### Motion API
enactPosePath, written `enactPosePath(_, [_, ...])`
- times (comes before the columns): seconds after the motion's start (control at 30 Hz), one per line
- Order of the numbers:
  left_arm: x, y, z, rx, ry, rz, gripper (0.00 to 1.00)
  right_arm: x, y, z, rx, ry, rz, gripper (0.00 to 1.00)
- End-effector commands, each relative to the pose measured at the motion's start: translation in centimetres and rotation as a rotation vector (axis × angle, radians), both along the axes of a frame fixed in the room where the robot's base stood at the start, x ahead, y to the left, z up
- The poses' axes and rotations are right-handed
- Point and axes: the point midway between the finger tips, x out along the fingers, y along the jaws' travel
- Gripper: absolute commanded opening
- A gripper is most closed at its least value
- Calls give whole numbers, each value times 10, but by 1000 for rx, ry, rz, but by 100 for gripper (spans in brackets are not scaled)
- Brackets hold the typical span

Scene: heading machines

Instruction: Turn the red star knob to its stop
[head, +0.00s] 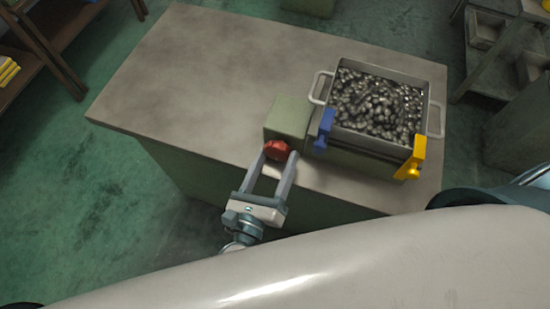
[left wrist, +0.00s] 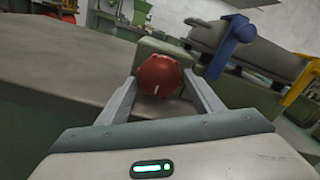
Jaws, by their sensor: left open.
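The red star knob (head: 277,150) sits on the front face of a green block (head: 289,117) near the table's front edge. My left gripper (head: 275,158) is open, with its two fingers on either side of the knob. In the left wrist view the knob (left wrist: 160,75) shows between the fingertips (left wrist: 160,88), with a small white mark on its lower front. I cannot tell whether the fingers touch it. My right gripper is not in view.
A metal bin (head: 377,108) of dark round parts stands right of the block, with handles, a blue clamp (head: 324,129) and a yellow clamp (head: 413,158) close by. The grey table top (head: 200,75) is clear to the left. Shelves (head: 485,50) stand at the far right.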

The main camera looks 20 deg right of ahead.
Motion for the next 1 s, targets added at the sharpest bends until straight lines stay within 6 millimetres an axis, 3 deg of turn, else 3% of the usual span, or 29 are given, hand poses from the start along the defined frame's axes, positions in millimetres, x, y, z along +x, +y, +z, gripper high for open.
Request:
enactPosePath(0.2, [0,0,0,0,0,0,60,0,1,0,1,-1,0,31])
enactPosePath(0.33, [0,0,0,0,0,0,30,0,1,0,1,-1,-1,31])
enactPosePath(0.67, [0,0,0,18,-12,0,30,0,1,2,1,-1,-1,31])
enactPosePath(1.0, [0,0,1,152,-100,-2,30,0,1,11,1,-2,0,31])
